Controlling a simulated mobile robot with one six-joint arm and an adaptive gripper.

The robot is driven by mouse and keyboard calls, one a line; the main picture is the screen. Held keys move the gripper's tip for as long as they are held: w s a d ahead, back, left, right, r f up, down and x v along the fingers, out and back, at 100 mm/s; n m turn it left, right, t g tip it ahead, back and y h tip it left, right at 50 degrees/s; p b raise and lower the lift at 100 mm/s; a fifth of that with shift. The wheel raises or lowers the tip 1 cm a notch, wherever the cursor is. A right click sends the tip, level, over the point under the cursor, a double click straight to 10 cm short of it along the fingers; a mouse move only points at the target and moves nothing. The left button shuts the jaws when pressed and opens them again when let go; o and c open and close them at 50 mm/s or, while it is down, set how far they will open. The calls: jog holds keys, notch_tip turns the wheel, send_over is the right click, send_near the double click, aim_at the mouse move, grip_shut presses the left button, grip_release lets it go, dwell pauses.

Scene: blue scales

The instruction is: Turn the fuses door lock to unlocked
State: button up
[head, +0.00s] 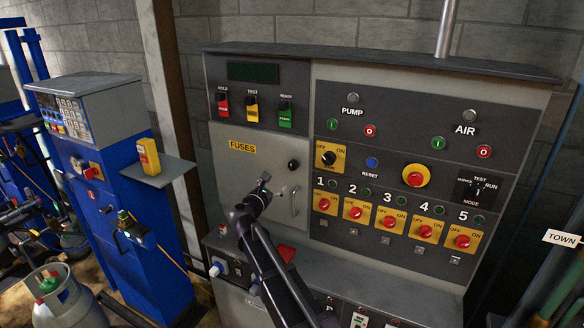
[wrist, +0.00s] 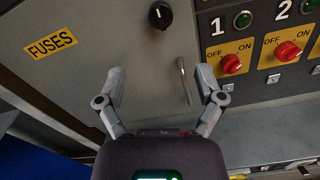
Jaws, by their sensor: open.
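The fuses door (head: 235,170) is a grey panel with a yellow FUSES label (head: 243,147); the label also shows in the wrist view (wrist: 51,46). A round black lock knob (head: 293,165) sits near the door's right edge. In the wrist view the knob (wrist: 160,15) is at the top, with a pale mark on its face. A thin metal handle (wrist: 184,80) is below it. My gripper (wrist: 160,80) is open and empty in front of the door, below the knob, with the handle showing between its fingers near the right one. In the head view my gripper (head: 272,184) covers part of the door.
Red rotary switches on yellow plates, such as switch 1 (head: 324,204), line the panel right of the door. A grey ledge (wrist: 270,125) juts out below the panel. A blue cabinet (head: 110,200) stands to the left.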

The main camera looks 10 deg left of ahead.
aim_at(291, 168)
jog(key=shift+w, duration=0.1)
jog(key=x, duration=1.3)
jog(key=shift+w+d, duration=0.2)
jog(key=shift+w, duration=0.1)
jog(key=c, duration=1.2)
